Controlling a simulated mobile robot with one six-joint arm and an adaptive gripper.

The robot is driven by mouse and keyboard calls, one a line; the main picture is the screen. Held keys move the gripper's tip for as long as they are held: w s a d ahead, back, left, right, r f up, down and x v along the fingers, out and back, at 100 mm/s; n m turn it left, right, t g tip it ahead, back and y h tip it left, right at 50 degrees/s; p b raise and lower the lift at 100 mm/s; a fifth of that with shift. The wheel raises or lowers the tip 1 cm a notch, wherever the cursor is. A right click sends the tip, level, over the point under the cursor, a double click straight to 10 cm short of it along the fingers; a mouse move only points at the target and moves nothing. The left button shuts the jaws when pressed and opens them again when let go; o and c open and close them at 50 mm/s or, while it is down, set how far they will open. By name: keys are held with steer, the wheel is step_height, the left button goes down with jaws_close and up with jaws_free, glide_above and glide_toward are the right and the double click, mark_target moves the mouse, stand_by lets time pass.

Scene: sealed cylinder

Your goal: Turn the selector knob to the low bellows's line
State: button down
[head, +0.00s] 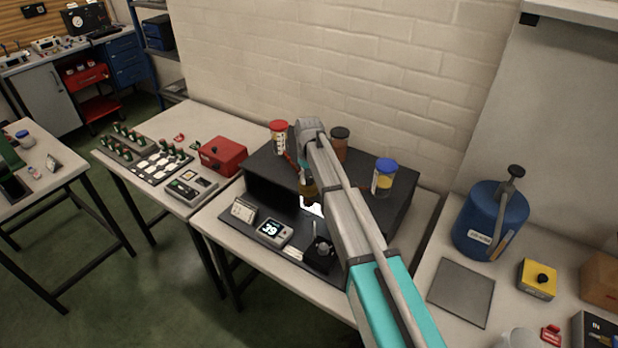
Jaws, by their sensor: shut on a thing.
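My gripper (304,172) is at the far end of my arm, above the front of the black bench unit, and mostly hidden by the arm. It is shut on a small amber, jar-like object (308,189), which is only partly visible. A black knob-like part (321,247) stands on the unit's front base, below and right of the gripper and apart from it. A yellow box with a black knob (541,279) sits on the right table. I cannot tell which of these is the selector knob. I cannot make out any bellows or line markings.
Jars with red (278,139), dark (340,143) and blue (384,177) lids stand on the black unit (262,168). A small display (270,231) is at its front. A blue cylinder (490,222) with a pump handle stands right. A red box (222,157) is left.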

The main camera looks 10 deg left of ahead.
mark_target(308, 177)
steer(key=shift+c, duration=1.7)
jaws_free()
steer(key=shift+n, duration=0.4)
steer(key=n, duration=0.4)
steer(key=shift+n, duration=0.4)
steer(key=n, duration=0.6)
steer(key=shift+s, duration=0.1)
step_height(308, 177, up, 14)
steer(key=p, duration=1.4)
steer(key=s+d+f+m+b, duration=0.3)
steer(key=s+d+m, duration=0.1)
steer(key=d, duration=0.5)
steer(key=s+d+f+m+b, duration=0.3)
steer(key=s+d+m, duration=0.2)
steer(key=d, duration=0.5)
steer(key=s+d+f+m+b, duration=0.3)
steer(key=s+d+m, duration=0.1)
steer(key=d, duration=0.5)
steer(key=shift+s+d+f+m+b, duration=0.35)
steer(key=shift+s+f+m+b, duration=0.05)
steer(key=shift+m, duration=0.2)
